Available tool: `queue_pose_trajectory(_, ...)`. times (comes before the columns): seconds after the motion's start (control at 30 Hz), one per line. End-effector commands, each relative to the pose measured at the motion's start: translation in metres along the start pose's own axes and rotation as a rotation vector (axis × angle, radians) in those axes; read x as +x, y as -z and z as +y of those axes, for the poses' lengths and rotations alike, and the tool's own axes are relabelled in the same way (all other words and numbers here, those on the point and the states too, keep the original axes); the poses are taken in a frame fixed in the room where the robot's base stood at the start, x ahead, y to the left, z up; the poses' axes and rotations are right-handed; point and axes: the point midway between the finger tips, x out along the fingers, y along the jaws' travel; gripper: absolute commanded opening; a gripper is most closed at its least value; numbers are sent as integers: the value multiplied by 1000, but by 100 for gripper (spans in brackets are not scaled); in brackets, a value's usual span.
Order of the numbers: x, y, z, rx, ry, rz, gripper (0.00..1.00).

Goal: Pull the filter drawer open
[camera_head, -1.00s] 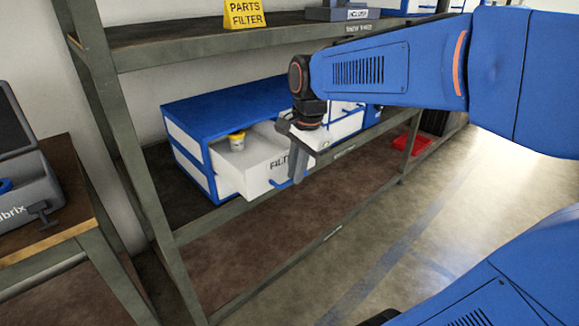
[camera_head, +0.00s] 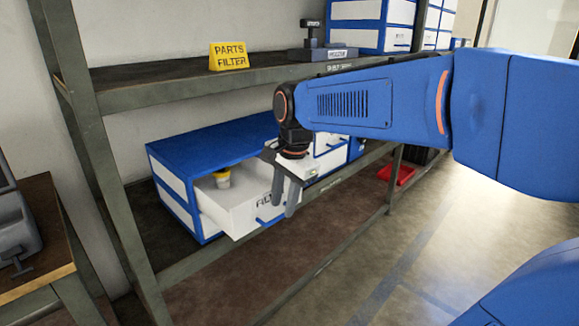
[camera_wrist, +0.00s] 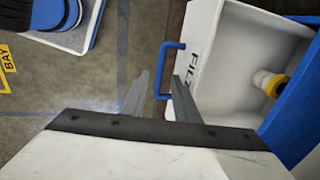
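The white filter drawer (camera_head: 235,208) stands pulled out of the blue and white cabinet (camera_head: 172,197) on the lower shelf. Its front carries a partly hidden label and a blue handle (camera_head: 268,222). A yellow-and-white cup-like item (camera_head: 222,179) sits inside; the wrist view also shows it (camera_wrist: 270,83). My gripper (camera_head: 285,212) is in front of the drawer front, right of the handle. In the wrist view, the fingers (camera_wrist: 160,78) are apart with nothing clamped between them. The blue handle (camera_wrist: 172,46) runs close to the right finger there; whether they touch is unclear.
The upper shelf (camera_head: 180,78) holds a yellow parts filter sign (camera_head: 229,56) above the cabinet. A shelf post (camera_head: 95,165) stands left of the cabinet. A red bin (camera_head: 396,174) is farther right. The floor in front is open.

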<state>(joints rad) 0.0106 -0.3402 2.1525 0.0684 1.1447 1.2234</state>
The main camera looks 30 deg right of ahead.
Motion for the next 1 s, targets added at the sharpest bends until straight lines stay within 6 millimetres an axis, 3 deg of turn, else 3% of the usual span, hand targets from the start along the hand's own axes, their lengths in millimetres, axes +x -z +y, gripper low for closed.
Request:
queue_pose_trajectory(0.6, -121, 0, 0, 1, 3, 1, 28)
queue_pose_trajectory(0.8, -144, 0, 0, 0, 2, 1, 28)
queue_pose_trajectory(1.0, -151, 0, 0, 0, 1, 1, 28)
